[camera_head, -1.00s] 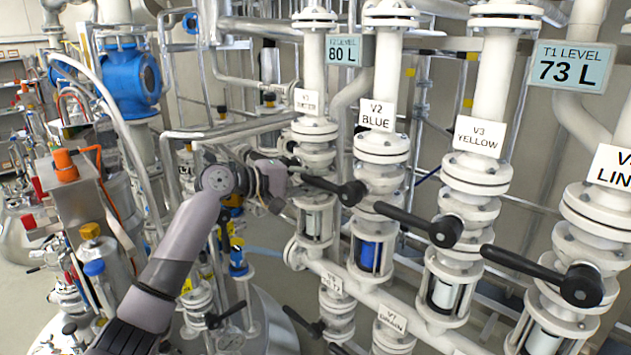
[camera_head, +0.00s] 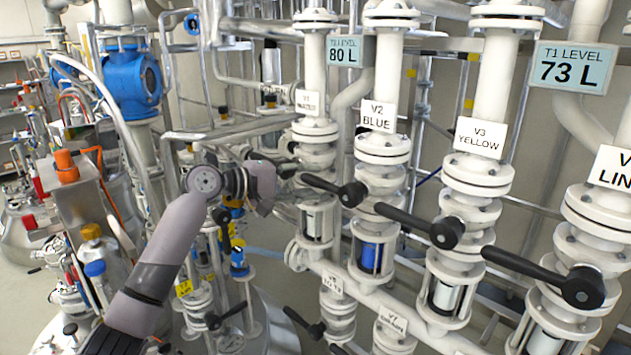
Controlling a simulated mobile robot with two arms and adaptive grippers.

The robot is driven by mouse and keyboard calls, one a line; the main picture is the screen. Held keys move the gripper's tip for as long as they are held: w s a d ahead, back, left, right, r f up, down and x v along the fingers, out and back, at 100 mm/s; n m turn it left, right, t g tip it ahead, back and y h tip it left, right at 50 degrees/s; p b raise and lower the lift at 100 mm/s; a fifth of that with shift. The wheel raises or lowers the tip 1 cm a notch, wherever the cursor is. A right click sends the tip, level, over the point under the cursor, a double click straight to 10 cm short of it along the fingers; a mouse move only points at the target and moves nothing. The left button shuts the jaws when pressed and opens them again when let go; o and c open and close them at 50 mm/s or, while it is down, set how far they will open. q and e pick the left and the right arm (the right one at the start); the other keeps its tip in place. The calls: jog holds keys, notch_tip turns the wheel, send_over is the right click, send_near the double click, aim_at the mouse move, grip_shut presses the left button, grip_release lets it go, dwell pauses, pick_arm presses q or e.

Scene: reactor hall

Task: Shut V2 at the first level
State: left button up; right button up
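The V2 BLUE label (camera_head: 378,116) hangs on the second white valve column from the left. The V2 lever (camera_head: 330,187) is black. It points left from a round hub in front of that column, nearly level and across the pipe. Below it is a sight glass with blue content (camera_head: 369,257). My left gripper (camera_head: 266,203) is left of the lever's free end, with a small gap between them in the picture. Its fingers are small and seen from the side, so I cannot tell their opening. My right gripper is not in view.
The V3 YELLOW lever (camera_head: 415,223) and the lever on the rightmost column (camera_head: 530,268) also point left. Lower levers, one at the lower left (camera_head: 305,322), stand near the bottom pipe. The T2 display (camera_head: 344,50) reads 80 L; the T1 display (camera_head: 572,67) reads 73 L.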

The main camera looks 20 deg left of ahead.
pick_arm(q)
jog(key=v, duration=0.9)
jog(key=shift+s+a, duration=0.15)
jog(key=shift+s, duration=0.1)
jog(key=shift+r, duration=0.1)
